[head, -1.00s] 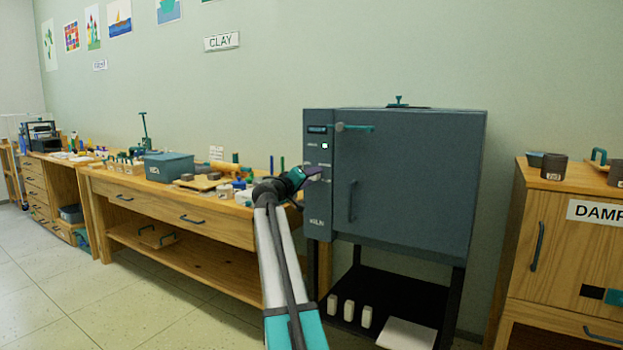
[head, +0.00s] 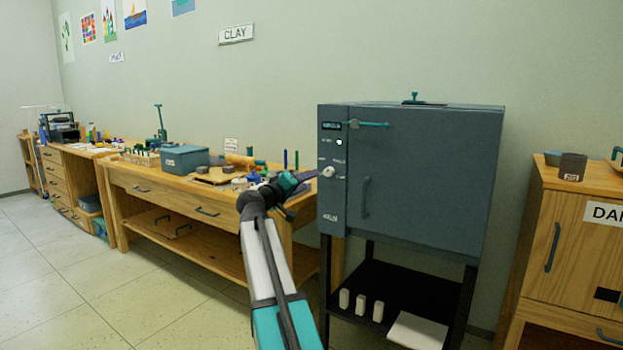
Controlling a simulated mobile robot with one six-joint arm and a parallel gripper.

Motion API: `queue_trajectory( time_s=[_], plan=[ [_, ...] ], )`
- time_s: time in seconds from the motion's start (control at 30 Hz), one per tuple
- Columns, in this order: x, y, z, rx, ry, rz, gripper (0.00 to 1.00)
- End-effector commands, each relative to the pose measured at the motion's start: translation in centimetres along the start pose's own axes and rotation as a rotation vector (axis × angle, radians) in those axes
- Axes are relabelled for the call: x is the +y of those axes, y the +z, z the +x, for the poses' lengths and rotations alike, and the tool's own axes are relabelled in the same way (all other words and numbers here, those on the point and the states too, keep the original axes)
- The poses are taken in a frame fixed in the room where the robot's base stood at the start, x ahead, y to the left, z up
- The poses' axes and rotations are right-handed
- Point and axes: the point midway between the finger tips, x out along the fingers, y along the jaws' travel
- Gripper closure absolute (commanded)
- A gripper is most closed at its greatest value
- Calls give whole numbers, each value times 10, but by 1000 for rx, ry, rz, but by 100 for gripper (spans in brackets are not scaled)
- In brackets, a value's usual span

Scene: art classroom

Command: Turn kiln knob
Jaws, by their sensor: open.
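The kiln (head: 430,185) is a dark blue-grey box on a black stand, right of centre in the head view, with its door closed. Its control strip is on the left of the front. A small light-coloured knob (head: 328,172) sits on that strip, below a lit green light (head: 339,142) and a small display (head: 332,126). My gripper (head: 306,183) is just left of the knob and appears apart from it. It is open and empty; its fingertips are small and partly dark against the bench behind.
A wooden bench (head: 165,200) with clay tools and a teal-grey box (head: 184,159) stands left of the kiln. A teal latch lever (head: 370,124) and a door handle (head: 365,197) stick out from the kiln front. A wooden cabinet (head: 575,245) stands at right.

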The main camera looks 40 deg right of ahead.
Motion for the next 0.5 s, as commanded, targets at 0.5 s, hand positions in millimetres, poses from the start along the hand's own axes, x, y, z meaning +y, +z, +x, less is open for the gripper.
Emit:
queue_trajectory(
  time_s=[0.5],
  plan=[
    [0, 0, -14, 0, 0, 0, 56]
  ],
)
